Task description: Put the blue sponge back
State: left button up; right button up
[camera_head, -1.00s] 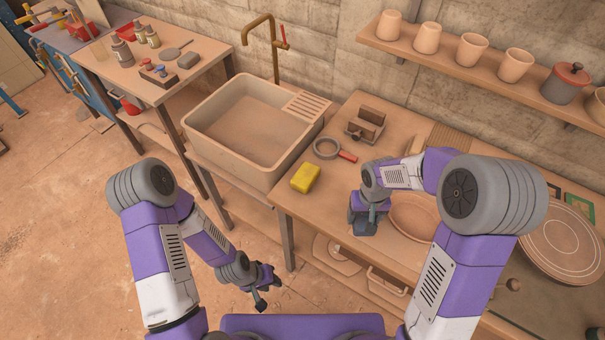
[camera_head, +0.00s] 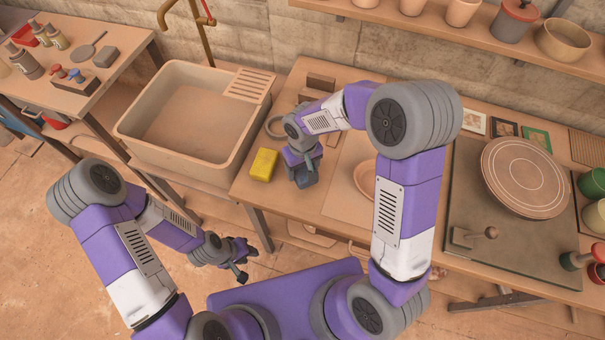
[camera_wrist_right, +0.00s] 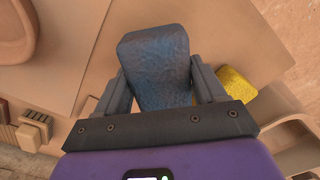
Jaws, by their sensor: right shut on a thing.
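The blue sponge (camera_wrist_right: 155,65) is a rounded dark-blue block between the fingers of my right gripper (camera_wrist_right: 160,88), which is shut on it. In the head view the sponge (camera_head: 305,177) shows just below that gripper (camera_head: 303,165), over the front left part of the worktable (camera_head: 325,210). I cannot tell whether it touches the tabletop. A yellow sponge (camera_head: 263,164) lies just left of it on the table; it also shows at the right in the wrist view (camera_wrist_right: 235,88). My left gripper (camera_head: 243,262) is empty and open, low in front of the table.
A sink (camera_head: 190,120) stands left of the worktable. A terracotta bowl (camera_head: 366,178) lies right of my right gripper, partly behind my arm. Behind the gripper are a ring-shaped tool (camera_head: 275,126) and wooden blocks. A round plate (camera_head: 524,177) lies at the right.

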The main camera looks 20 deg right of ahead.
aim_at(303, 174)
jog(key=shift+f, duration=1.75)
jog(key=shift+b, duration=0.3)
jog(key=shift+f, duration=0.1)
jog(key=o, duration=0.9)
jog(key=shift+o, duration=0.2)
notch_tip(303, 174, up, 12)
jog(key=shift+r+p, duration=0.15)
jog(key=shift+p, duration=0.95)
